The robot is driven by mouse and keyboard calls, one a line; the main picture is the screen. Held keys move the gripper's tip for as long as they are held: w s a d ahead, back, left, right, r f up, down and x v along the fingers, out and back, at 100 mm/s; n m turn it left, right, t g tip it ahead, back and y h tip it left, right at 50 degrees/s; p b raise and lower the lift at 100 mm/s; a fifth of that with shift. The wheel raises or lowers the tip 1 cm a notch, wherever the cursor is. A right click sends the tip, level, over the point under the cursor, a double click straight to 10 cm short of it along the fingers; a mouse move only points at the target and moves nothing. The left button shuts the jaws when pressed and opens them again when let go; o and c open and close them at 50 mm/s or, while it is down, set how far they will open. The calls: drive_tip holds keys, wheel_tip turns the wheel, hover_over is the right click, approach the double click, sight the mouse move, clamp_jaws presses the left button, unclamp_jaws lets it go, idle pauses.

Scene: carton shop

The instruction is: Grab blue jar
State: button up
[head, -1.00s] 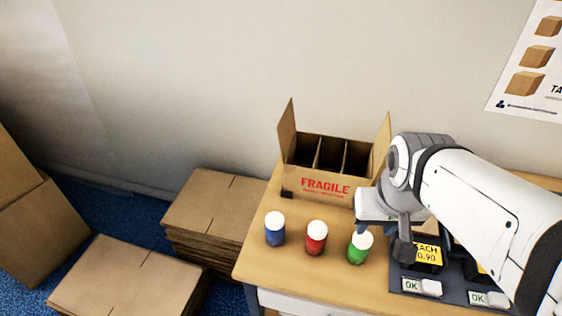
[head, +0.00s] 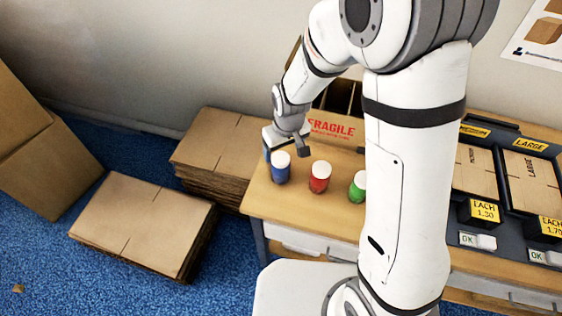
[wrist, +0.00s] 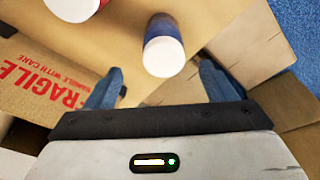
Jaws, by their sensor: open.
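The blue jar (head: 280,168) with a white lid stands upright at the left end of the wooden table. In the wrist view the blue jar (wrist: 163,46) shows ahead of my gripper, roughly between the lines of its two fingers. My gripper (head: 285,148) is just behind the jar in the head view. In the wrist view my gripper (wrist: 160,88) is open, with its blue fingers apart and nothing between the tips. The head view does not show whether the fingers touch the jar.
A red jar (head: 319,177) and a green jar (head: 358,187) stand to the right. The FRAGILE carton (head: 333,128) is behind, partly hidden by my arm. Flat cardboard stacks (head: 215,150) lie left of the table (head: 300,212). Carton bins (head: 474,170) are at right.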

sight(280, 163)
drive_tip(key=shift+w+a+f+p, duration=0.1)
drive_tip(key=shift+a+f+p, duration=0.1)
drive_tip(key=shift+f, duration=1.1)
drive_tip(key=shift+w+a+f+p, duration=0.15)
drive_tip(key=shift+f, duration=1.2)
drive_tip(key=shift+w+a+f+p, duration=0.1)
drive_tip(key=shift+a+f+p, duration=0.1)
drive_tip(key=shift+f, duration=1.1)
drive_tip(key=c, duration=1.2)
